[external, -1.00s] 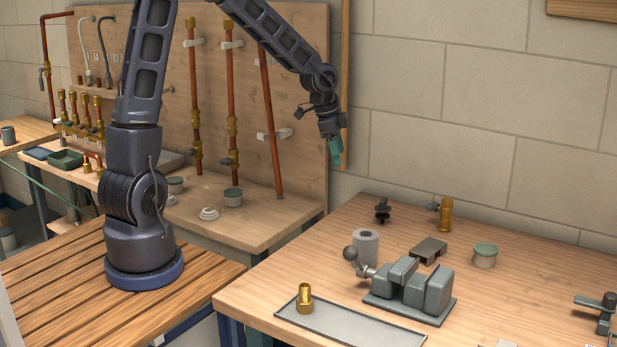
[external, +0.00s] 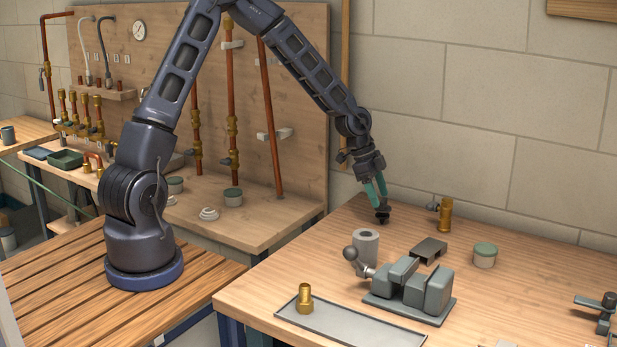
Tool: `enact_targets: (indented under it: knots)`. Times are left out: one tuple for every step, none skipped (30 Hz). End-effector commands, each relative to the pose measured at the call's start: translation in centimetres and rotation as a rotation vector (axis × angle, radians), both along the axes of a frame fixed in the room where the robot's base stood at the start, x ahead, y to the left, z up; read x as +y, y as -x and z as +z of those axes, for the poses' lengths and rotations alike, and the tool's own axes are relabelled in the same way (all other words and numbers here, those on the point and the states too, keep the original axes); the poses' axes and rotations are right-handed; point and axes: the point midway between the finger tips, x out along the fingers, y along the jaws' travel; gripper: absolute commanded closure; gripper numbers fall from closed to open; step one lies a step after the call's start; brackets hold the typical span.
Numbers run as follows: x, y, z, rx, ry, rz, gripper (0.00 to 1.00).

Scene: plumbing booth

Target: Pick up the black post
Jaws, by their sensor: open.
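The black post (external: 383,215) stands on the wooden workbench near its back left edge. Its lower part shows below my gripper; its upper part is hidden by the fingers. My gripper (external: 377,195) points down with its green fingers open at the top of the post. I cannot tell whether the fingers touch it.
A brass valve (external: 445,215) stands to the right of the post. A grey roll (external: 365,247), a dark metal bracket (external: 429,250), a vise (external: 412,290) and a lidded tub (external: 485,255) stand nearer the front. A tray (external: 350,328) holds a brass fitting (external: 305,299).

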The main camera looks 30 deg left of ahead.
Motion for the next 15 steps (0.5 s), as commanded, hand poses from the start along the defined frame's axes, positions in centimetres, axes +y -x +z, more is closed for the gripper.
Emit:
enact_targets:
  knots:
    - [-0.2,0.0,-0.5,0.002,-0.001,-0.001,0.36]
    - [-0.3,0.0,-0.6,0.001,-0.001,0.000,0.36]
    - [-0.3,0.0,-0.8,0.001,-0.001,0.000,0.36]
    - [-0.4,0.0,-0.9,0.000,-0.001,0.000,0.36]
    - [-0.4,0.0,-0.9,0.000,-0.001,0.000,0.36]
    - [-0.4,0.0,-1.0,0.000,-0.001,0.000,0.36]
    - [-0.5,0.0,-1.1,0.000,-0.001,0.000,0.36]
    - [-0.6,0.0,-1.2,0.000,-0.001,0.000,0.36]
    - [-0.7,0.0,-1.5,0.001,-0.001,0.000,0.36]
    - [-0.8,0.0,-1.7,0.001,-0.001,0.000,0.36]
    - [-0.9,0.0,-1.9,0.001,-0.001,0.000,0.36]
    - [-1.1,0.1,-2.3,0.002,-0.002,-0.001,0.36]
    - [-1.2,0.1,-2.6,0.002,-0.002,-0.001,0.36]
    - [-1.5,0.1,-2.9,0.003,-0.002,-0.001,0.36]
    - [-1.7,0.2,-3.4,0.003,-0.002,-0.002,0.36]
